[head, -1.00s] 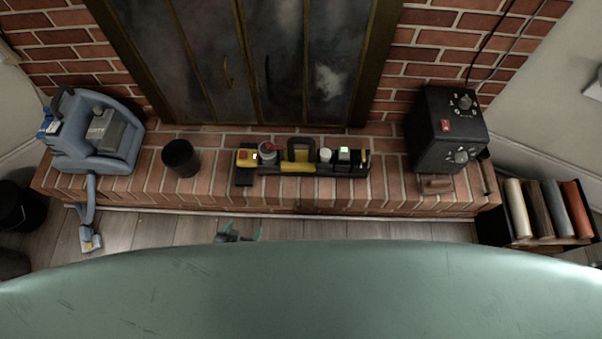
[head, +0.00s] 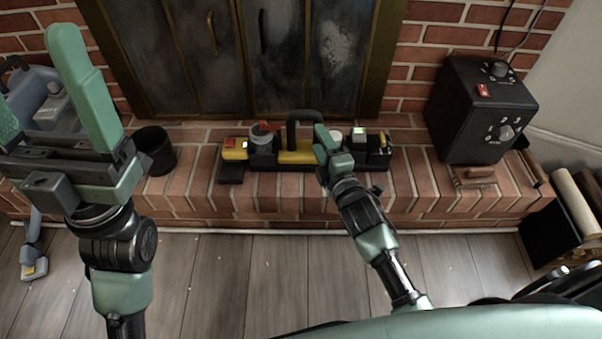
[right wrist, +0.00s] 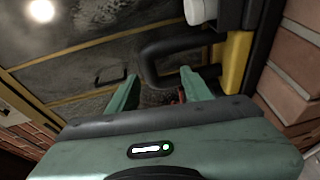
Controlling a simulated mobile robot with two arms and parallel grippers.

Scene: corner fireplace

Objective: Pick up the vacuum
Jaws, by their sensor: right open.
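A yellow and black device (head: 297,157) with a raised black loop handle (head: 292,128) lies on the brick hearth. A blue-grey machine (head: 38,90) with a hose and floor nozzle (head: 34,268), like a vacuum, stands at the far left, partly hidden by my left gripper. My right gripper (head: 325,140) is open at the right side of the loop handle. In the right wrist view, the black handle (right wrist: 150,62) lies just beyond the open fingers (right wrist: 158,84); contact cannot be told. My left gripper (head: 30,78) is raised at the left, open and empty.
A black cup (head: 154,150) stands on the hearth (head: 200,200) left of the device. Fireplace doors (head: 225,60) rise behind. The wood floor (head: 285,275) in front is clear.

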